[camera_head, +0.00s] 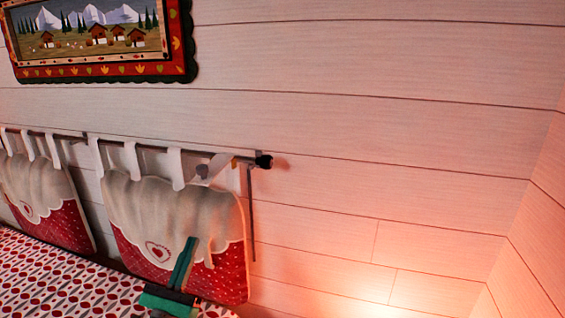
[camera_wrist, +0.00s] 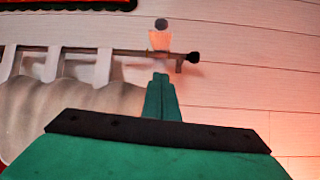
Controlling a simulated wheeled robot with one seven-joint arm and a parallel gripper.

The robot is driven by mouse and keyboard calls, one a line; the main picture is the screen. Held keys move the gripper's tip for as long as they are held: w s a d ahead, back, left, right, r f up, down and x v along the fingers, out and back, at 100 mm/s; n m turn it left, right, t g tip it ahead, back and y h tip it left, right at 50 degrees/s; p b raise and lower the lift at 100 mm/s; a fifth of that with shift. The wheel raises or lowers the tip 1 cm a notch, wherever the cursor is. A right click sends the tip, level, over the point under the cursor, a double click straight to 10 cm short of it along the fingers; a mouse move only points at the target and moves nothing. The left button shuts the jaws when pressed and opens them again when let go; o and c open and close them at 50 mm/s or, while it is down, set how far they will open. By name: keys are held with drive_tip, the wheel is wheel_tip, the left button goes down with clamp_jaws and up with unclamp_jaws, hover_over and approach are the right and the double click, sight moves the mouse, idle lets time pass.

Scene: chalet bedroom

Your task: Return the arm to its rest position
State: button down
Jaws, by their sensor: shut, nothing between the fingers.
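My gripper (camera_head: 190,243) is green with a dark band and shows at the bottom of the head view. Its fingers point up and are shut, with nothing held. In the wrist view my gripper (camera_wrist: 160,78) also shows the fingers together, pointing toward the wall. In the head view the fingers overlap the red and cream hanging cushion (camera_head: 155,207); I cannot tell the gap between them. Most of my arm is out of view.
A dark rod (camera_head: 215,155) with a black end knob (camera_head: 264,161) carries the cushions along the plank wall (camera_head: 400,130). A framed mountain picture (camera_head: 100,65) hangs upper left. A red-patterned bed cover (camera_head: 60,285) lies lower left. No objects show before the wall at right.

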drive_tip(key=s+d+f+m+g+y, duration=0.2)
drive_tip(key=d+f, duration=0.2)
drive_tip(key=f, duration=0.6)
drive_tip(key=s+d+f+m+g+y, duration=0.2)
drive_tip(key=d+f+m, duration=0.1)
drive_tip(key=f, duration=0.7)
drive_tip(key=s+d+f+m+g+y, duration=0.1)
drive_tip(key=s+d+f+m+g, duration=0.15)
drive_tip(key=s+f, duration=0.35)
drive_tip(key=s+d+f+m+g+y, duration=0.1)
drive_tip(key=s+d+f+m, duration=0.3)
drive_tip(key=s+f, duration=0.2)
drive_tip(key=s+d+f+m+g, duration=0.1)
drive_tip(key=s+d+f+m, duration=0.2)
drive_tip(key=s, duration=0.4)
drive_tip(key=s+d+m, duration=0.3)
drive_tip(key=s+m, duration=0.3)
drive_tip(key=s+d+r+m+h, duration=0.1)
drive_tip(key=s+d+r+m, duration=0.2)
drive_tip(key=s+m, duration=0.3)
drive_tip(key=s+d+r+m, duration=0.3)
drive_tip(key=s+m, duration=0.3)
drive_tip(key=s, duration=0.2)
drive_tip(key=shift+s+d+r+m+h, duration=0.25)
drive_tip(key=shift+d+r+m+h, duration=0.15)
drive_tip(key=shift+d, duration=0.3)
drive_tip(key=shift+w, duration=0.1)
